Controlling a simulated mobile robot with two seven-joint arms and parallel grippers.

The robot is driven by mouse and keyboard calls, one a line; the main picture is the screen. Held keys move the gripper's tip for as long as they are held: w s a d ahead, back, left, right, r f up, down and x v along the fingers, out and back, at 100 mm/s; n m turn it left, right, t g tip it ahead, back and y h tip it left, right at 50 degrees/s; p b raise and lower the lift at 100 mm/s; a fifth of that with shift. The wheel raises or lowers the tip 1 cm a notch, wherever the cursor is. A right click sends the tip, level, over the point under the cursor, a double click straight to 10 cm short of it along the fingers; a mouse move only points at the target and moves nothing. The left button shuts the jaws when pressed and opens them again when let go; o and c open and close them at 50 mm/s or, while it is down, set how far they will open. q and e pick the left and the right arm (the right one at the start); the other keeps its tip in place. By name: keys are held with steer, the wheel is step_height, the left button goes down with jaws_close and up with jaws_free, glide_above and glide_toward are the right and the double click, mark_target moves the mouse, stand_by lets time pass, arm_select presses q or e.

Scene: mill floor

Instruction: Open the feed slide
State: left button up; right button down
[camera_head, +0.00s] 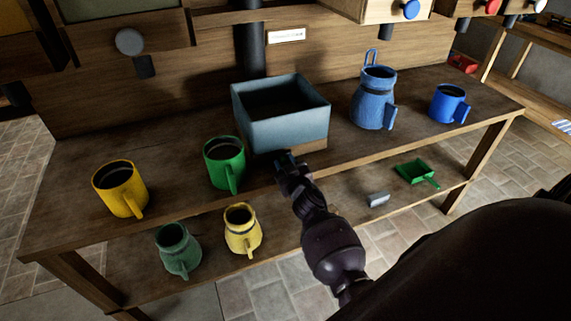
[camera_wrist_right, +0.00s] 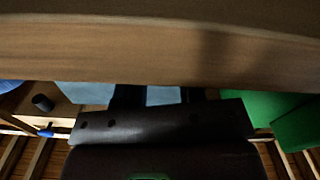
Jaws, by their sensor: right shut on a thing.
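No part in view clearly shows as the feed slide. In the head view, boxes along the top carry round knobs: a grey knob (camera_head: 129,41), a blue knob (camera_head: 410,9) and a red knob (camera_head: 491,6). An open blue-grey box (camera_head: 262,125) stands on the bench in the middle. My right gripper (camera_head: 287,160) is shut at its lower front, beside a brown wooden strip (camera_head: 312,146). What lies in the jaws is hidden. In the right wrist view, the fingers (camera_wrist_right: 158,96) have blue-grey between them. My left gripper is not in view.
On the wooden bench (camera_head: 75,220) are a yellow mug (camera_head: 120,190), a green mug (camera_head: 224,162) close left of my gripper, a blue jug (camera_head: 373,98) and a blue mug (camera_head: 448,104). A lower shelf holds a green jug (camera_head: 177,252), a yellow jug (camera_head: 242,232) and a green scoop (camera_head: 415,172).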

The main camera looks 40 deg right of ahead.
steer(key=d, duration=0.2)
steer(key=s+d, duration=0.1)
steer(key=d, duration=0.1)
steer(key=d+p, duration=0.1)
steer(key=d, duration=0.2)
steer(key=shift+s, duration=0.35)
steer(key=shift+d, duration=0.25)
steer(key=c, duration=1.1)
jaws_free()
steer(key=shift+c, duration=0.2)
steer(key=o, duration=0.4)
steer(key=shift+s, duration=0.1)
steer(key=shift+s+a, duration=0.1)
steer(key=shift+s, duration=0.4)
arm_select(q)
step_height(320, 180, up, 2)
steer(key=shift+p, duration=0.6)
arm_select(e)
steer(key=v, duration=0.9)
steer(key=shift+s, duration=0.4)
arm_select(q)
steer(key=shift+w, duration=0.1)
